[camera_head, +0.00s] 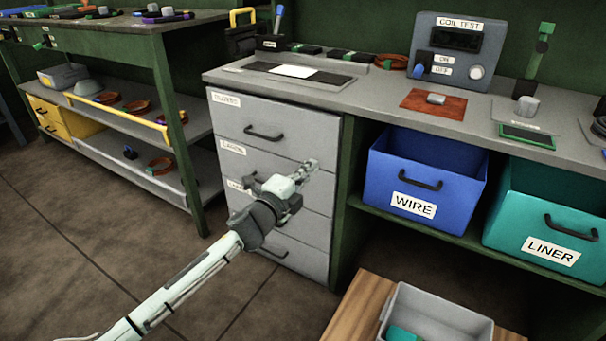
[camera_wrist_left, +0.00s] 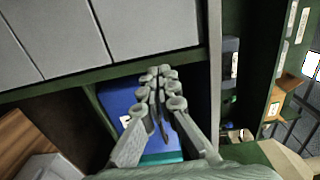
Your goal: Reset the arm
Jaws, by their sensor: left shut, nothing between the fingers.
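My left arm reaches in from the lower left of the head view. Its gripper (camera_head: 308,168) is in front of the grey drawer cabinet (camera_head: 270,112) and hides part of the drawer fronts. In the left wrist view the fingers of the left gripper (camera_wrist_left: 158,78) are together at the tips with nothing between them. The blue WIRE bin (camera_head: 405,185) is to the right of the gripper, apart from it. My right gripper does not show in either view.
A teal LINER bin (camera_head: 548,208) stands on the shelf at right. A grey box (camera_head: 440,312) sits on a wooden surface (camera_head: 358,302) at the bottom. The bench top above carries a COIL TEST box (camera_head: 455,50). The floor (camera_head: 75,215) at left is clear.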

